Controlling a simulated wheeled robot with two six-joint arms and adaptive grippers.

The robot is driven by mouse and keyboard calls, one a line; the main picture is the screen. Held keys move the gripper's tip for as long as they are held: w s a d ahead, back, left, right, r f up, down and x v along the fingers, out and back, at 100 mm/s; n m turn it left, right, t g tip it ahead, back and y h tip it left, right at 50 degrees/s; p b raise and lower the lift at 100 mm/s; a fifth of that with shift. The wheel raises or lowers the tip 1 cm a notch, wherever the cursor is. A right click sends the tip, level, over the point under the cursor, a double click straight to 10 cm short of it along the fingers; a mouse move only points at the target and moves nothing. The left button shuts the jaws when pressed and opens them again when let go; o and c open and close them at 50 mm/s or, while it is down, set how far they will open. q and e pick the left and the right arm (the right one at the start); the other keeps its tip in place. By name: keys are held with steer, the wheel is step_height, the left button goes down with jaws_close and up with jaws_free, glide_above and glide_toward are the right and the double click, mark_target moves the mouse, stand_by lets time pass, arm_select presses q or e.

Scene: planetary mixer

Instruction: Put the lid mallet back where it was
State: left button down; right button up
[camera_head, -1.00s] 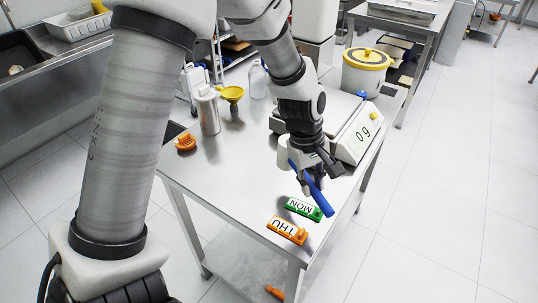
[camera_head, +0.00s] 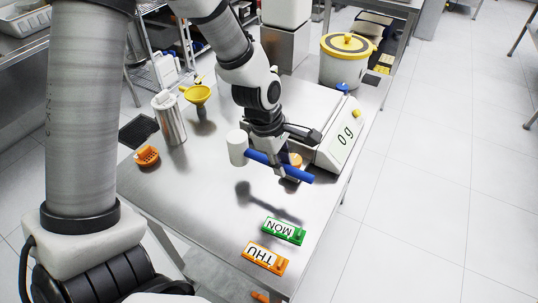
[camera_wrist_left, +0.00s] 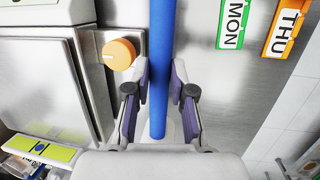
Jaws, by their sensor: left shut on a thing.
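The lid mallet has a white head (camera_head: 237,148) and a blue handle (camera_head: 300,175). My left gripper (camera_head: 278,168) is shut on the handle and holds the mallet above the steel table (camera_head: 205,213), with its shadow on the tabletop below. The handle lies nearly level, head to the left and free end to the right. In the left wrist view the blue handle (camera_wrist_left: 162,40) runs up between the fingers of my left gripper (camera_wrist_left: 158,92); the head is mostly hidden there. My right gripper is not in view.
A green MON tag (camera_head: 284,231) and an orange THU tag (camera_head: 264,258) lie near the front edge. A scale (camera_head: 341,133) stands right, by an orange knob (camera_head: 295,160). A steel jug (camera_head: 170,118), yellow funnel (camera_head: 198,93) and orange piece (camera_head: 147,156) stand left. The front middle is clear.

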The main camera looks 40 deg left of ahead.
arm_select(q)
steer(key=f, duration=0.2)
steer(key=f+b, duration=0.1)
steer(key=f, duration=0.3)
steer(key=shift+w+a+b, duration=0.35)
steer(key=shift+b, duration=0.05)
steer(key=shift+s+d+r, duration=0.1)
steer(key=shift+s+d, duration=0.05)
steer(key=shift+d, duration=0.05)
steer(key=c, duration=1)
jaws_free()
steer(key=shift+f, duration=0.2)
steer(key=shift+r, duration=0.15)
steer(key=p+v, duration=0.4)
steer(key=v, duration=0.1)
steer(key=shift+w+r, duration=0.1)
steer(key=shift+w, duration=0.15)
steer(key=v, duration=0.7)
steer(key=shift+s, duration=0.2)
